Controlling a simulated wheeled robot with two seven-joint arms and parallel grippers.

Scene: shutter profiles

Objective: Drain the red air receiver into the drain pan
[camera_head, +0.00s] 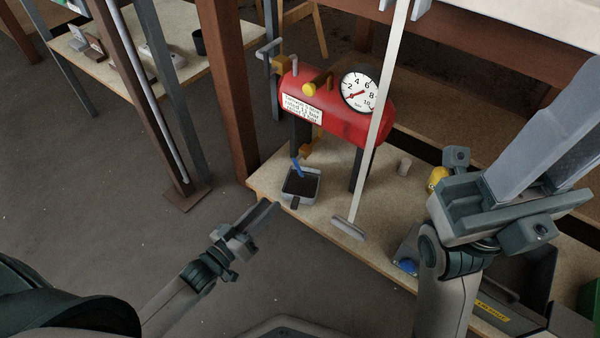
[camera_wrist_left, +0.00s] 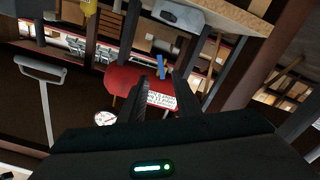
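The red air receiver (camera_head: 340,118) stands on dark legs on the bench, with a white label and a round gauge (camera_head: 360,92). A brass drain valve (camera_head: 306,150) with a blue lever (camera_head: 297,169) hangs under its left end. The grey drain pan (camera_head: 311,189), dark inside, sits below the valve. My left gripper (camera_head: 266,214) is in front of the bench edge, apart from the pan and lever. In the left wrist view its fingers (camera_wrist_left: 161,90) are apart and empty, with the blue lever (camera_wrist_left: 161,67) beyond their tips. My right gripper (camera_head: 545,125) is close at right; its fingertip gap is unclear.
A pale pole with a T-shaped foot (camera_head: 349,228) crosses in front of the receiver. A brown post (camera_head: 228,85) stands left of it. A small pale cylinder (camera_head: 404,167), a yellow item (camera_head: 438,178) and a blue item (camera_head: 406,266) lie right. Open floor lies left.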

